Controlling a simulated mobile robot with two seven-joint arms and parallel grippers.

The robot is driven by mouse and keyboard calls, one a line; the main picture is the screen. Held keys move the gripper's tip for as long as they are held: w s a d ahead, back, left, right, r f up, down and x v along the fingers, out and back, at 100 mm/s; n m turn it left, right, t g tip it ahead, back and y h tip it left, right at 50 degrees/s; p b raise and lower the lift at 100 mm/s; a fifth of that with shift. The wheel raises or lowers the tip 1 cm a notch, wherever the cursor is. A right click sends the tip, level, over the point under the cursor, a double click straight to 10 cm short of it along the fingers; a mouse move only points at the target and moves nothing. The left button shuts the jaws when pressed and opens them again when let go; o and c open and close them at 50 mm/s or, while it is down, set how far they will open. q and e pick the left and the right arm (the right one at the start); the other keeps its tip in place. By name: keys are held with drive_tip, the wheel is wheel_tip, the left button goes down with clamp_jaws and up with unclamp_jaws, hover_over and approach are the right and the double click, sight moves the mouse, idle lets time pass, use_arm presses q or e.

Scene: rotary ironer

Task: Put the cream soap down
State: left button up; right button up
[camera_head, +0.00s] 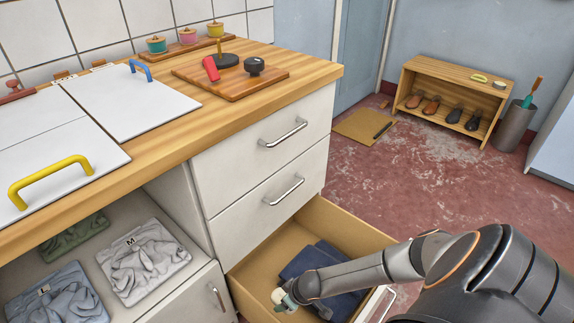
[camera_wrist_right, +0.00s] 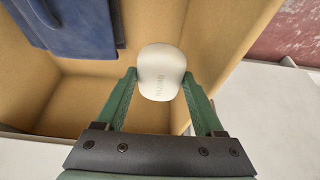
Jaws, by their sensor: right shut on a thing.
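My right gripper (camera_head: 286,303) reaches into the open bottom drawer (camera_head: 253,262) in the head view. It is shut on the cream soap (camera_head: 278,296), a small rounded pale block. I cannot tell whether the soap touches the drawer floor. My left gripper is not in view.
Folded dark blue cloth (camera_head: 306,260) lies in the drawer; it also shows at the upper left of the wrist view (camera_wrist_right: 75,25). Two closed drawers (camera_head: 265,150) are above. The counter (camera_head: 150,140) holds white lids and a wooden board. Bare drawer floor shows beside the cloth.

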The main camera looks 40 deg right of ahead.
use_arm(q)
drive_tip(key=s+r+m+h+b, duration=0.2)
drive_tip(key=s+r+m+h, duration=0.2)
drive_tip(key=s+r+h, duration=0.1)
use_arm(e)
wheel_tip(320, 180, down, 16)
drive_tip(key=b, duration=0.7)
drive_tip(key=shift+f, duration=0.25)
use_arm(q)
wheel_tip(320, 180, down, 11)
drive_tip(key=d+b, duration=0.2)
drive_tip(key=b, duration=0.1)
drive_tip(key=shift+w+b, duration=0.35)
drive_tip(key=shift+b, duration=0.05)
use_arm(e)
drive_tip(key=shift+f, duration=2.3)
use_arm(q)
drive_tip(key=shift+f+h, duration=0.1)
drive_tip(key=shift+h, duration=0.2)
use_arm(e)
drive_tip(key=shift+f, duration=0.2)
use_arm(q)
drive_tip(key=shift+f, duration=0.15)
use_arm(e)
drive_tip(key=o, duration=1.4)
